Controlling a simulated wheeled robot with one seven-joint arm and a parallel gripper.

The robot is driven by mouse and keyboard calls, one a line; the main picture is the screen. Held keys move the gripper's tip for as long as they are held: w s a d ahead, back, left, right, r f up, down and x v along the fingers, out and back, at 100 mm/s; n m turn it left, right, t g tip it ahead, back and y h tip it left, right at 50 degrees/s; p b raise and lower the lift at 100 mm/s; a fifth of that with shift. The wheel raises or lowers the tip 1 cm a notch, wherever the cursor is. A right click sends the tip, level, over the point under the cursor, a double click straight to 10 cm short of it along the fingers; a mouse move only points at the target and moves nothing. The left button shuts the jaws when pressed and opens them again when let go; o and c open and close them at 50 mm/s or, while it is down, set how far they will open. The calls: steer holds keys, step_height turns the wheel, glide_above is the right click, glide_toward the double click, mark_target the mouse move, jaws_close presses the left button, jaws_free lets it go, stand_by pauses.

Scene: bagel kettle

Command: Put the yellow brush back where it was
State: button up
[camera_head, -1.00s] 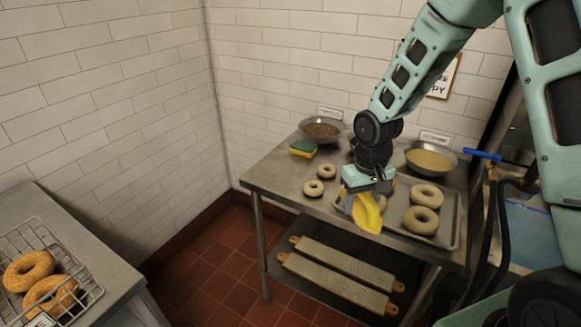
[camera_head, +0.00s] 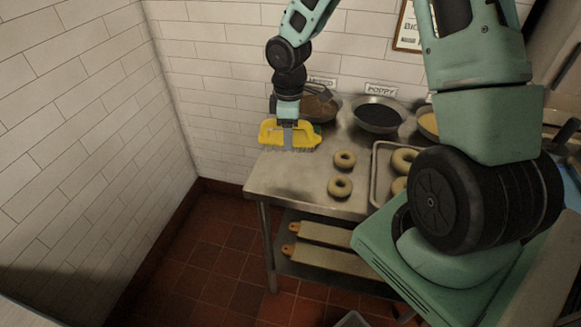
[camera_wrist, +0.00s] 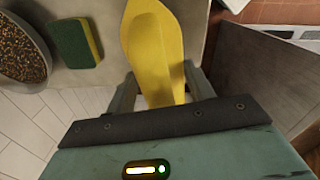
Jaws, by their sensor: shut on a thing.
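The yellow brush (camera_head: 289,135) is in my gripper (camera_head: 287,137), over the left end of the steel table in the head view. Its yellow body lies across the jaws, with grey bristles along its lower edge. In the wrist view the yellow brush (camera_wrist: 153,50) runs up from between the two fingers of my gripper (camera_wrist: 160,92), which are shut on it. I cannot tell whether the bristles touch the tabletop.
The steel table (camera_head: 290,180) bears two small bagels (camera_head: 340,186), a tray (camera_head: 377,175) with bagels, and bowls, including the poppy bowl (camera_head: 379,113). A green and yellow sponge (camera_wrist: 75,43) lies beside the seeded bowl (camera_wrist: 22,50).

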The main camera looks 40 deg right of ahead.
steer(key=shift+w+d+r+n, duration=0.15)
steer(key=shift+d+n, duration=0.4)
steer(key=shift+n, duration=0.55)
step_height(320, 180, down, 10)
steer(key=shift+d+r, duration=0.1)
steer(key=o, duration=1.1)
